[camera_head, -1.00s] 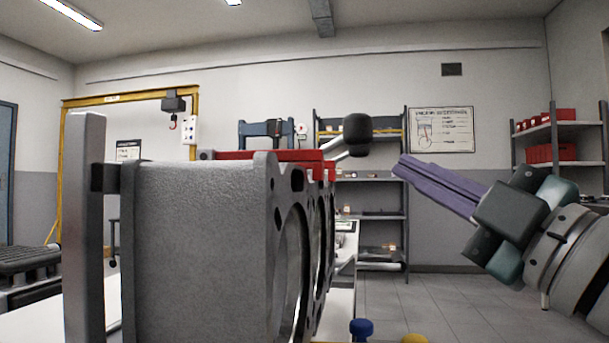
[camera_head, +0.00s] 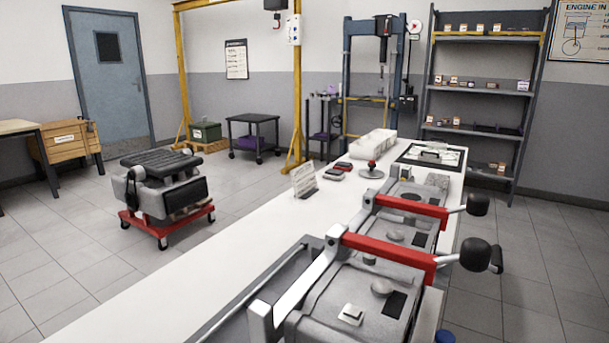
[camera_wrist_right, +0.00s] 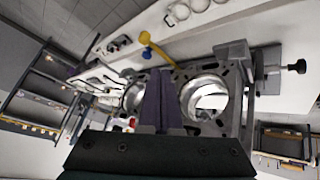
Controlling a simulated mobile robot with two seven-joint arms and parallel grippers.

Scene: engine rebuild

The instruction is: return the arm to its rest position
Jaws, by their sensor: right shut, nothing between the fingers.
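My right gripper (camera_wrist_right: 158,98) shows in the right wrist view. Its two purple fingers lie together, shut with nothing between them. Beyond the fingertips is a grey engine block (camera_wrist_right: 238,85) with round bores. The fingers overlap the block in the picture; I cannot tell the gap. In the head view the engine block (camera_head: 345,290) stands at the near end of the bench, with red clamp bars (camera_head: 390,254) and black knobs (camera_head: 475,254). Neither gripper shows in the head view, and the left one is in no view.
The white bench (camera_head: 240,245) runs away from me, with a white bin (camera_head: 372,145) at its far end. A red wheeled cart (camera_head: 165,222) stands on the floor at left. Shelves (camera_head: 485,95) stand behind. Floor is clear between cart and bench.

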